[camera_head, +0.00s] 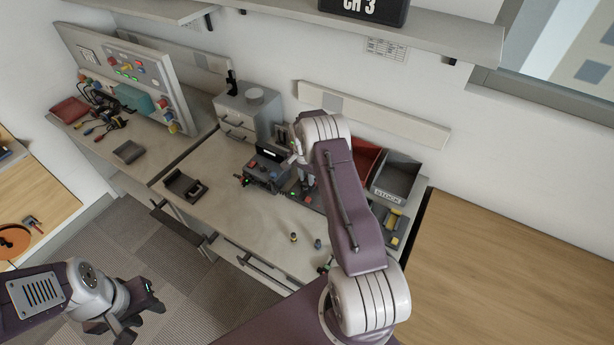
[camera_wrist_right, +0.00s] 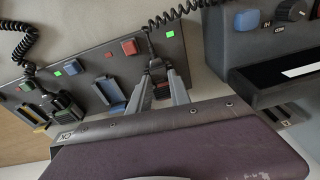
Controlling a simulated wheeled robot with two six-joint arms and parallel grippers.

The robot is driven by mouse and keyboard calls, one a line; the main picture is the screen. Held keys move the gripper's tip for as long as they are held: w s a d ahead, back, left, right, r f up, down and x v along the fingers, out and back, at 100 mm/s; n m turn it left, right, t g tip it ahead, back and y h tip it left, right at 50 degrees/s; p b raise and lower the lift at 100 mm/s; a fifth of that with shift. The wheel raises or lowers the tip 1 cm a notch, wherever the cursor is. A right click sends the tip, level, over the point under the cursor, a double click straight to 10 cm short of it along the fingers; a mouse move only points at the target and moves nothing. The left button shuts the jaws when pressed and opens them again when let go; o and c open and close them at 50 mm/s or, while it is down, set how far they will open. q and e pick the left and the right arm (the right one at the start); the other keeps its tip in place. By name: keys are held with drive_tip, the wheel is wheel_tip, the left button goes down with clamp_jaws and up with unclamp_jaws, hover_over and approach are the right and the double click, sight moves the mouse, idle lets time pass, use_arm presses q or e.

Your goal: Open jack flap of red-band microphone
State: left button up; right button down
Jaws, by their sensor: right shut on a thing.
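My right gripper (camera_wrist_right: 162,88) shows in the right wrist view with its two grey fingers closed on a small dark body with a red stripe, which looks like the red-band microphone (camera_wrist_right: 162,91). A coiled black cord runs down beside it. It is over a dark panel (camera_wrist_right: 100,73) with red and blue squares and green lights. The jack flap cannot be made out; fingers and wrist hide much of the microphone. In the head view the right arm covers most of this spot. My left gripper (camera_head: 140,308) is open and empty above the floor, away from the bench.
A dark radio (camera_head: 264,171) stands left of the right gripper. A grey bin (camera_head: 396,180) and a red bin (camera_head: 364,158) stand behind the right arm. Another dark microphone (camera_wrist_right: 66,108) with a coiled cord is on the panel. The bench front (camera_head: 240,222) is mostly clear.

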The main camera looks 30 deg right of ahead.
drive_tip(key=b, duration=0.2)
drive_tip(key=f+h+b, duration=0.1)
drive_tip(key=b, duration=0.1)
drive_tip(key=shift+a+f+t, duration=0.15)
drive_tip(key=shift+a+t, duration=0.15)
drive_tip(key=shift+t, duration=0.1)
drive_tip(key=h+b, duration=0.1)
drive_tip(key=b, duration=0.4)
drive_tip(key=t+h+b, duration=0.1)
drive_tip(key=b, duration=0.3)
drive_tip(key=shift+s+a+r+b, duration=0.2)
drive_tip(key=shift+a+r+b, duration=0.1)
drive_tip(key=shift+r+b, duration=0.1)
drive_tip(key=shift+r+h, duration=0.15)
drive_tip(key=shift+h, duration=0.15)
drive_tip(key=shift+s+r, duration=0.1)
drive_tip(key=shift+r, duration=0.15)
drive_tip(key=c, duration=1.4)
unclamp_jaws()
drive_tip(key=v, duration=0.9)
drive_tip(key=shift+a+b, duration=0.1)
drive_tip(key=shift+b, duration=0.2)
